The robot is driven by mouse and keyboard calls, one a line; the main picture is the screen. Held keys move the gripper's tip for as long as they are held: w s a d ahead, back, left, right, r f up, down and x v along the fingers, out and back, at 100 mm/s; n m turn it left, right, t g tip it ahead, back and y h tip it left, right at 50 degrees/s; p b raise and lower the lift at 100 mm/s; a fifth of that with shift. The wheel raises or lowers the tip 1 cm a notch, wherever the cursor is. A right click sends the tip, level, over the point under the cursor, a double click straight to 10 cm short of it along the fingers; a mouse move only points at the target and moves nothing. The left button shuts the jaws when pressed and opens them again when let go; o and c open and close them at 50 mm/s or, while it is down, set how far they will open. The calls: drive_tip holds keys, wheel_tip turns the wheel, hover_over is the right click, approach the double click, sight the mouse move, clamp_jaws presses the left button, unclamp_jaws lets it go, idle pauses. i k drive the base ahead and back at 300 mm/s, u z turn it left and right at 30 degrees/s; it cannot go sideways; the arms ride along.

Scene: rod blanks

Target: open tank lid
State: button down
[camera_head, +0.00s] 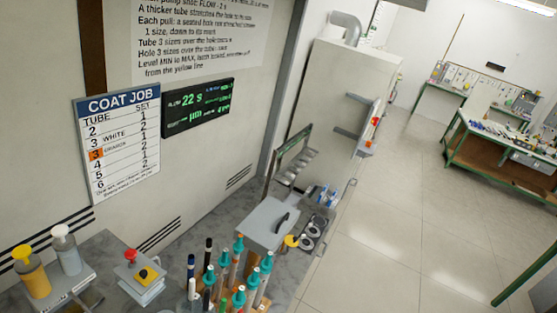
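A grey box that looks like the tank (262,238) stands on the counter at the lower middle. Its flat grey lid (262,215) lies on top and looks shut. A dark handle (282,222) sits on the lid's right part. A yellow-topped item (291,241) is at its front right corner. My gripper does not show in this view. The level inside the tank is hidden.
Teal-capped rods (240,275) stand in a rack in front of the tank. A red-button box (142,277) and two bottles (38,272) are at left. A frame (290,160) stands behind the tank.

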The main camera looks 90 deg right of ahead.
sight(266, 229)
drive_tip(key=z, duration=1.35)
drive_tip(key=k, duration=1)
drive_tip(key=z, duration=0.75)
drive_tip(key=i, duration=1)
